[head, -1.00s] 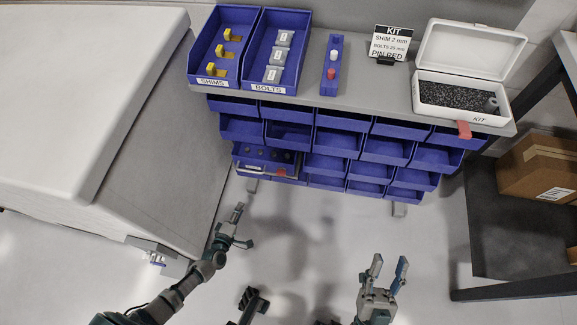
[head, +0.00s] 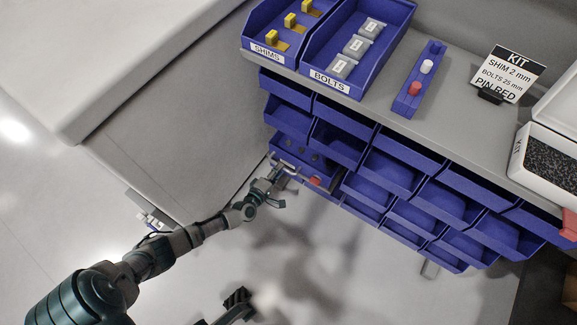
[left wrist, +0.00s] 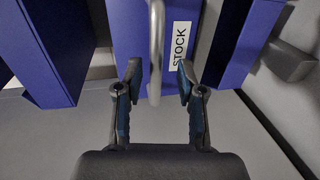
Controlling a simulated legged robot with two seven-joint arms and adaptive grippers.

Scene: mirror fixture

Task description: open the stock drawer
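The stock drawer (head: 318,170) is a blue drawer at the lower left of the drawer rack, with dark round spots and a red piece at its front. In the left wrist view, its white STOCK label (left wrist: 180,45) shows beside a grey metal bar handle (left wrist: 155,45). My left gripper (head: 277,170) is at the drawer's front left in the head view. In the left wrist view its two fingers (left wrist: 157,75) are apart, one on each side of the handle, with gaps showing. The drawer's travel cannot be told.
Blue bins of shims (head: 282,30) and bolts (head: 355,45), a pin holder (head: 420,80), a kit sign (head: 508,72) and a white kit box (head: 545,160) stand on the grey top. A grey block (head: 170,110) is left of the rack.

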